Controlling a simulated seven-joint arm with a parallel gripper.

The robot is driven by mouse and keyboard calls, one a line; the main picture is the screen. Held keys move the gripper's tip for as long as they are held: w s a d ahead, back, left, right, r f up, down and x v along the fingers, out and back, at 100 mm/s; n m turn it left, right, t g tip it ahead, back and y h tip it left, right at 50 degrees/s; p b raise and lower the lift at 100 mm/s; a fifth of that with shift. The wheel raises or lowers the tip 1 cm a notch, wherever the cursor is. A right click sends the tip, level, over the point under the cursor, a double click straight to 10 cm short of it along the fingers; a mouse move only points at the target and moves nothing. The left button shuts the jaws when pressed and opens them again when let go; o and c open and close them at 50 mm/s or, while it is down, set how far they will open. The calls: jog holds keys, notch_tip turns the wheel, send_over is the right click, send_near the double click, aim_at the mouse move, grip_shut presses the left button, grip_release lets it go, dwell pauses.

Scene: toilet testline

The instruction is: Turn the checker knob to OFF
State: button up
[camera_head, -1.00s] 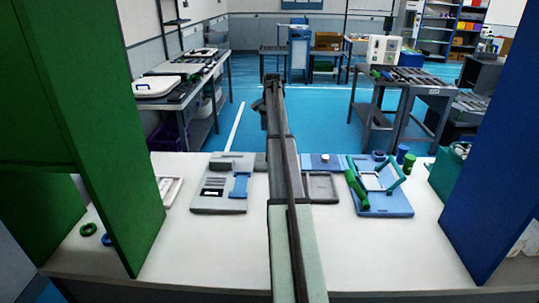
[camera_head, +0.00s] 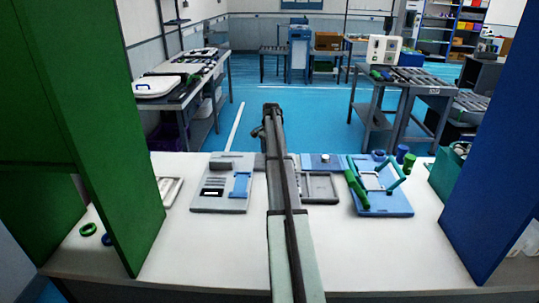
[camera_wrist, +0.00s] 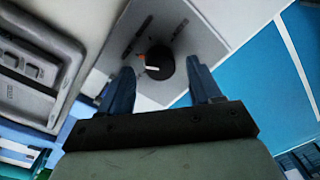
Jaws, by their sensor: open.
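The checker knob (camera_wrist: 160,66) is a dark round knob with a white pointer line and a small red mark beside it. It sits on a light grey panel (camera_wrist: 185,28) with dark slots or markings, in the upper middle of the wrist view. My gripper (camera_wrist: 157,68) is open, its two blue fingers on either side of the knob. I cannot tell whether they touch it. The OFF label cannot be read. In the head view my arm hides my gripper and the knob, and a sliver of grey (camera_head: 260,162) beside the arm may be the panel.
A grey tray (camera_head: 335,188) lies right of my arm, also at left in the wrist view (camera_wrist: 15,85). A blue board (camera_head: 400,205) with green handles is further right. A grey board (camera_head: 205,203) lies left. Green and blue walls flank the white table (camera_head: 200,250).

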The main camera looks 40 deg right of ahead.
jog(key=shift+f, duration=0.75)
jog(key=c, duration=1)
jog(key=shift+c, duration=0.2)
jog(key=shift+n, duration=0.3)
jog(key=n, duration=1)
jog(key=shift+w, duration=0.1)
jog(key=shift+n, duration=0.3)
